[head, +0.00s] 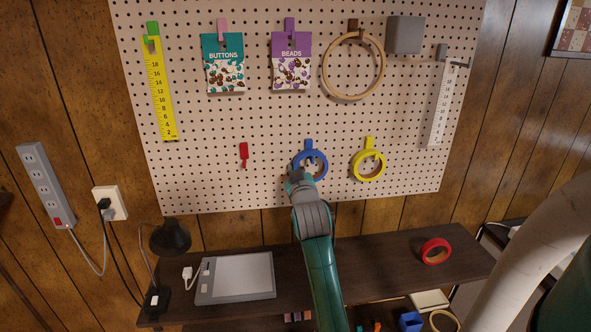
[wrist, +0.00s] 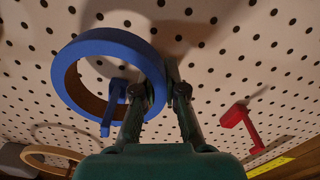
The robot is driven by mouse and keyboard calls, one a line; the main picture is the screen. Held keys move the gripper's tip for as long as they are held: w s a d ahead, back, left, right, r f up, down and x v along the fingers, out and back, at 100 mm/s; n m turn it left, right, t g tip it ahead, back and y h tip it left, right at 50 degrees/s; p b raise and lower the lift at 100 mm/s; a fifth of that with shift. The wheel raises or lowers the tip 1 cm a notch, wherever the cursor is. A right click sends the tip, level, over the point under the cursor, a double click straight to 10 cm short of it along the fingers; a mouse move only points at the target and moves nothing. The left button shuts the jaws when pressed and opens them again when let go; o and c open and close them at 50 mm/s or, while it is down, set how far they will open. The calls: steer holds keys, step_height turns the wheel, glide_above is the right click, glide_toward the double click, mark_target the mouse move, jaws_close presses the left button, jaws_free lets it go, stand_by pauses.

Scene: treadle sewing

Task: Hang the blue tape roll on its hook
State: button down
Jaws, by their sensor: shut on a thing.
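The blue tape roll (head: 322,162) is at the pegboard's lower middle, just below the tab of the blue hook (head: 309,143). My gripper (head: 298,173) is shut on the roll's lower left side in the head view. In the wrist view, my gripper (wrist: 155,88) has its fingers on the wall of the blue tape roll (wrist: 65,85). The blue hook (wrist: 116,92) shows within the ring's opening there, and its end overlaps the rim. I cannot tell whether the roll rests on the hook.
An empty red hook (head: 244,152) is left of the roll; a yellow tape roll (head: 357,170) hangs to the right. Rulers, packets and a wooden hoop (head: 326,76) hang above. A red tape roll (head: 426,252) lies on the dark table (head: 375,277).

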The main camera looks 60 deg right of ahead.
steer(key=shift+f, duration=0.35)
stand_by(0.3)
steer(key=c, duration=1.2)
jaws_free()
